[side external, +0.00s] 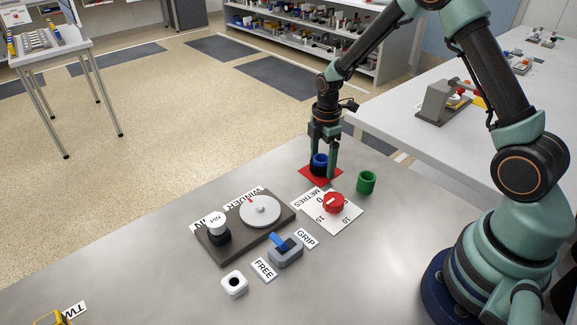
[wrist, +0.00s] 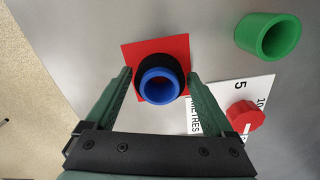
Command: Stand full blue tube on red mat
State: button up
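The blue tube (side external: 320,159) stands upright on the red mat (side external: 307,173), with a thick black layer wound around it. In the wrist view the blue tube (wrist: 160,84) shows its open end, and the black winding (wrist: 148,63) lies over the middle of the red mat (wrist: 135,50). My gripper (side external: 323,168) points down over the mat. Its fingers, seen in the wrist view (wrist: 159,77), are on either side of the winding, with narrow gaps, so it looks open. The tube's base is partly hidden.
A green tube (side external: 366,182) stands right of the mat. A red dial (side external: 334,203) on a white METRES card is close in front. The winder (side external: 246,225) with PIN and disc, and a blue-levered clamp (side external: 285,249), stand nearer the camera.

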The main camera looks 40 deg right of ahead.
jog(key=shift+r, duration=0.1)
notch_tip(320, 180, up, 12)
jog(key=s+a+r+m+t, duration=0.2)
jog(key=s+r+m, duration=0.4)
jog(key=s+m, duration=0.1)
jog(key=s+a+r+m+t, duration=0.3)
jog(key=s+r+m, duration=0.2)
jog(key=s+m, duration=0.3)
jog(key=shift+a+r+t, duration=0.3)
jog(key=shift+a+r, duration=0.05)
jog(key=shift+r, duration=0.05)
